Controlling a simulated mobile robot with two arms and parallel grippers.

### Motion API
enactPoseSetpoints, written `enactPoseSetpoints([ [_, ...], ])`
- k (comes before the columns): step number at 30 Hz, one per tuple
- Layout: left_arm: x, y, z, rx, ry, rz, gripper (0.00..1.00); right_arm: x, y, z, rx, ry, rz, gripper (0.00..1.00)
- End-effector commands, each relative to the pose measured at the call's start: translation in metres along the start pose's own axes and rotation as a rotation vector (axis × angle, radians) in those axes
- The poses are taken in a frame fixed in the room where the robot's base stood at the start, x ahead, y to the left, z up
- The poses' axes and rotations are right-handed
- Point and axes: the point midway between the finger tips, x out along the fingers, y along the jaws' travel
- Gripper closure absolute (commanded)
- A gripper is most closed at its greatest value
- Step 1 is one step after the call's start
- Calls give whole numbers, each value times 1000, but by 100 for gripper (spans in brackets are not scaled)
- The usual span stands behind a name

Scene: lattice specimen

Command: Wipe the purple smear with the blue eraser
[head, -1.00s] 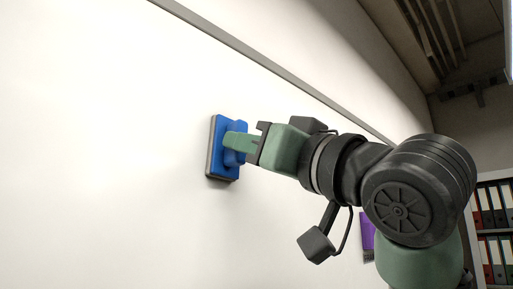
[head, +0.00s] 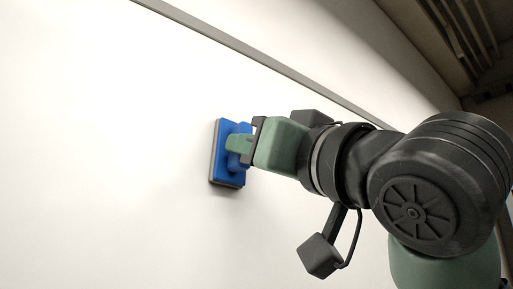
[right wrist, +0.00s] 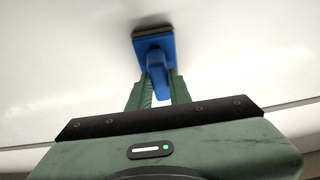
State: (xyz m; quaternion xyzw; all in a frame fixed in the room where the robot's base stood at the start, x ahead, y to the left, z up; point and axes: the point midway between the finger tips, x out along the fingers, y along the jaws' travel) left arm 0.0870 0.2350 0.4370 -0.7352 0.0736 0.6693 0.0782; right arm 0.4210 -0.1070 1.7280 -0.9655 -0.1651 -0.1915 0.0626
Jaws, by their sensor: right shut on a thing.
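The blue eraser (head: 230,155) has a blue back with a grip and a grey pad. My right gripper (head: 238,145) is shut on the eraser's grip. The pad faces the whiteboard (head: 110,150) and is at or very close to its surface; I cannot tell whether it touches. In the right wrist view the eraser (right wrist: 154,52) sits between the fingers of my right gripper (right wrist: 158,88), its dark pad edge against the white surface. No purple smear shows on the visible part of the board. My left gripper is not in view.
A grey rail (head: 270,68) runs along the edge of the whiteboard, slanting down to the right. The board around the eraser is bare on the left and below. Dark ceiling beams (head: 462,40) show at the upper right.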

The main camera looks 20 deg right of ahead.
Motion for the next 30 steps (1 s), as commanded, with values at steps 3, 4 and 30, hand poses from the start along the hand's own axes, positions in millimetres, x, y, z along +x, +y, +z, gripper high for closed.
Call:
enactPoseSetpoints([
  [3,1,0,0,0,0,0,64,-1,1,0,1,-2,3,100],
  [4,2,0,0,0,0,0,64,-3,1,0,1,-1,3,100],
  [30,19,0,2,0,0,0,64,-55,1,-24,1,0,2,100],
])
